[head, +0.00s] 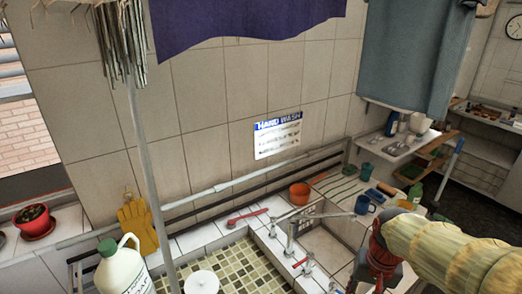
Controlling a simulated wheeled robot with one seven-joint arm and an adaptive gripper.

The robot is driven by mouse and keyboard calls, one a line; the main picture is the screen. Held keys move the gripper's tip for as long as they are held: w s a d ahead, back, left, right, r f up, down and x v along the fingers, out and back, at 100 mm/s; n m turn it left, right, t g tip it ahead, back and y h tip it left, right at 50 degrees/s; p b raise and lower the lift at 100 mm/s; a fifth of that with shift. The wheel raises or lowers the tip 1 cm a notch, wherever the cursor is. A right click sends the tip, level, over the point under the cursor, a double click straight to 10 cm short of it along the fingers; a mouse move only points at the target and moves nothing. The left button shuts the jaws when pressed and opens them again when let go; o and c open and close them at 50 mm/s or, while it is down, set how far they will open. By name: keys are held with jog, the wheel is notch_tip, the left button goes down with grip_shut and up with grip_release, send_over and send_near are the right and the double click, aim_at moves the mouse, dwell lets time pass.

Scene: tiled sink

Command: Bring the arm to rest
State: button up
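My arm comes in from the lower right as a pale yellow, ribbed sleeve. It ends in a dark red part that seems to be my gripper (378,268), low in the head view over the right part of the sink. Its fingers are small and partly cut off by the lower edge, so I cannot tell whether they are open or shut. I see nothing clearly held in it.
The tiled sink (240,262) has metal taps (290,236). An orange pot (300,193) and blue mug (363,205) stand behind. A white soap jug (122,268), mop pole (147,180) and yellow gloves (138,224) are left. A blue-grey cloth (410,55) hangs upper right.

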jog(key=s+a+r+n+t+b, duration=0.3)
jog(key=s+a+r+t+b, duration=0.1)
jog(key=s, duration=0.5)
notch_tip(320, 180, up, 2)
jog(key=shift+a+r+n+t+b, duration=0.1)
jog(key=shift+a+n+t+b, duration=0.3)
jog(key=shift+a, duration=0.55)
jog(key=shift+c, duration=0.4)
